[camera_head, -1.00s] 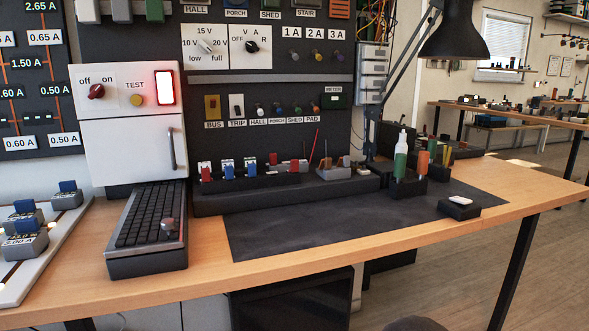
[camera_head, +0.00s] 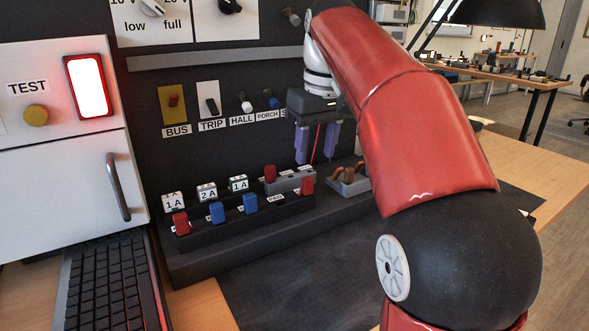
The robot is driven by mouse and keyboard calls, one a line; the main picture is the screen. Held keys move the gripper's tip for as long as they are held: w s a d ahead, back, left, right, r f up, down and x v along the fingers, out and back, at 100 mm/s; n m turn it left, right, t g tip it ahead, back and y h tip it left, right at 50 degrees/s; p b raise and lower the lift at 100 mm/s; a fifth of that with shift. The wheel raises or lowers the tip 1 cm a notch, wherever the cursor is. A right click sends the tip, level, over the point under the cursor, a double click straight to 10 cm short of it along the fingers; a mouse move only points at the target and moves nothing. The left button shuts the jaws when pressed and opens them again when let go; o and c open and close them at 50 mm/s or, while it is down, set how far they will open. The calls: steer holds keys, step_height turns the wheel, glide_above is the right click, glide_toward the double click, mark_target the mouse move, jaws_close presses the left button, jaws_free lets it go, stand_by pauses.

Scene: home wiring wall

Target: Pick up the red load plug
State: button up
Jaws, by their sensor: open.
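Several red plugs stand on the ledge under the panel. One red plug (camera_head: 307,186) is at the right end of the dark front rack (camera_head: 260,222). Another red plug (camera_head: 270,173) is on the grey block behind it, and a third red plug (camera_head: 181,223) is at the rack's left end. I cannot tell from the labels which is the load plug. My gripper (camera_head: 317,158) points down with its purple fingers apart, above and behind the right end of the rack. No plug is visible between the fingers; a thin red line shows there.
Two blue plugs (camera_head: 233,208) stand between the rack's end plugs, with white fuse labels behind. A grey holder with brown pieces (camera_head: 348,182) sits at the right. A keyboard (camera_head: 110,285) lies at the left. My red arm hides the right worktop; the dark mat (camera_head: 290,285) looks clear.

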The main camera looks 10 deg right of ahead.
mark_target(308, 178)
steer(key=f, duration=0.2)
steer(key=f+b, duration=0.1)
steer(key=f, duration=0.2)
steer(key=w+a+f, duration=0.1)
steer(key=f, duration=0.1)
steer(key=shift+w+f+b, duration=0.1)
steer(key=shift+f+b, duration=0.1)
steer(key=shift+b, duration=0.1)
jaws_close()
steer(key=shift+r, duration=0.1)
